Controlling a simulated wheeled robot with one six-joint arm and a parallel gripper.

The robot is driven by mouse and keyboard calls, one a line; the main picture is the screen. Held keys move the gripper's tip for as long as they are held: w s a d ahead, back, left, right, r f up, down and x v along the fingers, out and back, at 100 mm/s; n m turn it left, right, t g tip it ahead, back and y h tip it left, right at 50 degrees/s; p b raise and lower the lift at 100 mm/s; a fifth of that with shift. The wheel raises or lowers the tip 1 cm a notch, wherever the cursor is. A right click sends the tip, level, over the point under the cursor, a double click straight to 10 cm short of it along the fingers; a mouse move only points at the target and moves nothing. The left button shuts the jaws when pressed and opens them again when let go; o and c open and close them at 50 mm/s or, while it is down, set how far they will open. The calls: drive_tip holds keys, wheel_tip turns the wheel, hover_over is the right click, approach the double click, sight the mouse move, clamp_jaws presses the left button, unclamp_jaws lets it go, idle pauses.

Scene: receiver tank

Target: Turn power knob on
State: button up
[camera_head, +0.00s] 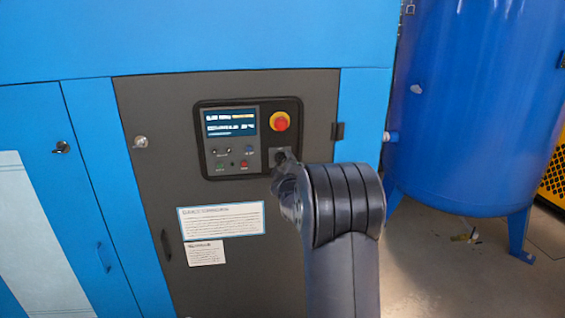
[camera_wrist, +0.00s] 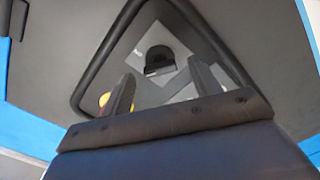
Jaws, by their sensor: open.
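The black power knob (camera_wrist: 160,55) sits on a light square plate in the wrist view. My gripper (camera_wrist: 161,72) is open, with one dark finger to each side of the knob in the picture. The knob appears just past the fingertips, and I see no contact. In the head view, my gripper (camera_head: 284,165) is at the lower right corner of the control panel (camera_head: 203,140). The knob's exact setting is hard to read.
A red emergency stop on a yellow ring (camera_head: 280,121) is just above the knob; its yellow edge shows behind the left finger in the wrist view (camera_wrist: 104,99). A lit display (camera_head: 230,122) and small buttons are to the left. A blue tank (camera_head: 480,110) stands at right.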

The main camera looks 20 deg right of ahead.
drive_tip(key=shift+w+d, duration=0.1)
drive_tip(key=shift+w, duration=0.35)
drive_tip(key=shift+c, duration=0.6)
drive_tip(key=c, duration=0.9)
